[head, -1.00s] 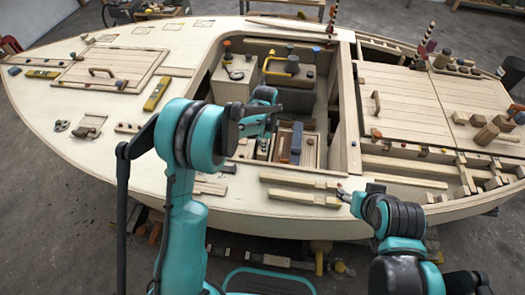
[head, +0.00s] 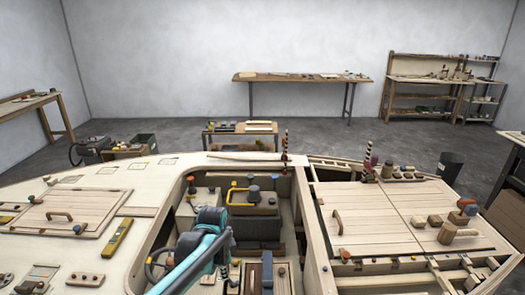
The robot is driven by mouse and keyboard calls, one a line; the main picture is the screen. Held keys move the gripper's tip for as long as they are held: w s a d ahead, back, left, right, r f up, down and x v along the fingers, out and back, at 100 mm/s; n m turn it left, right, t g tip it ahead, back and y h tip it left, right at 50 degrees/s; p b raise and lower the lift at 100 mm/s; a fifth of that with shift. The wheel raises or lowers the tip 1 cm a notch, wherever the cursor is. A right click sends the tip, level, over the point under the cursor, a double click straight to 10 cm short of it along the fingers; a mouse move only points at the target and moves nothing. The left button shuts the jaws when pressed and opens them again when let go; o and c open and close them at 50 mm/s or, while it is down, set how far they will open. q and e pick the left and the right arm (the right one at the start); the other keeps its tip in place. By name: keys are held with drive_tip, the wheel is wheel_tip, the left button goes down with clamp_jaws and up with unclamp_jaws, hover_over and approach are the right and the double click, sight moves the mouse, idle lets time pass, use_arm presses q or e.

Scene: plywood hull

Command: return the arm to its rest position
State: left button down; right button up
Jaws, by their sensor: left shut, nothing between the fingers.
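My left arm (head: 190,262), teal and dark, comes in from the bottom of the head view and reaches over the open cockpit of the hull. Its gripper (head: 224,243) is small and dark at the arm's end, shut and empty, above the cockpit. It partly covers the cockpit interior behind it. My right arm and gripper are outside the view.
The plywood hull (head: 150,200) fills the lower view. The cockpit holds a yellow pipe (head: 231,190) and a steering wheel (head: 158,263). Wooden blocks (head: 436,221) stand on the right deck.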

use_arm(q)
drive_tip(key=s+a+r+n+t, duration=0.2)
drive_tip(key=s+n+t, duration=0.1)
drive_tip(key=s+n, duration=0.4)
drive_tip(key=s+a+r+n+t, duration=0.2)
drive_tip(key=s+n, duration=0.5)
drive_tip(key=s, duration=0.6)
drive_tip(key=shift+a+r+t, duration=0.4)
drive_tip(key=shift+a+r, duration=0.4)
drive_tip(key=shift+a, duration=0.05)
